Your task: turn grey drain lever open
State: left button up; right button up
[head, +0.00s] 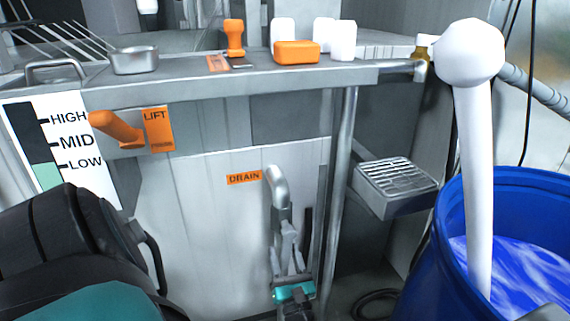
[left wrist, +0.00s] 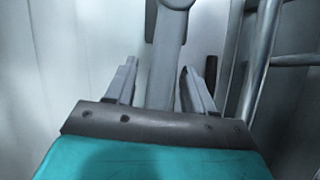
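The grey drain lever (head: 279,192) is on the pale panel, right of the orange DRAIN label (head: 244,178). Its bent top is against the panel and its bar hangs down. My left gripper (head: 288,247) is at the lower part of the lever, coming from below. In the left wrist view, the lever (left wrist: 166,60) runs between the two fingers of the left gripper (left wrist: 160,75). The fingers are apart, with a gap on each side of the bar, so it is open. The lever's lower end is hidden by the gripper. My right gripper is not in view.
A metal pipe (head: 341,190) stands upright right of the lever. An orange LIFT lever (head: 117,128) is up left. A slatted metal tray (head: 396,177) and a blue barrel (head: 443,240) with a white rod (head: 476,160) are at the right. Orange and white items stand on the ledge.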

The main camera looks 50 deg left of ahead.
pick_arm(q)
jog(key=shift+r+p, duration=0.35)
jog(key=shift+r, duration=0.1)
notch_tip(320, 180, up, 18)
jog(key=p, duration=0.8)
jog(key=shift+r, duration=0.15)
jog(key=shift+r+p, duration=0.3)
jog(key=shift+r, duration=0.1)
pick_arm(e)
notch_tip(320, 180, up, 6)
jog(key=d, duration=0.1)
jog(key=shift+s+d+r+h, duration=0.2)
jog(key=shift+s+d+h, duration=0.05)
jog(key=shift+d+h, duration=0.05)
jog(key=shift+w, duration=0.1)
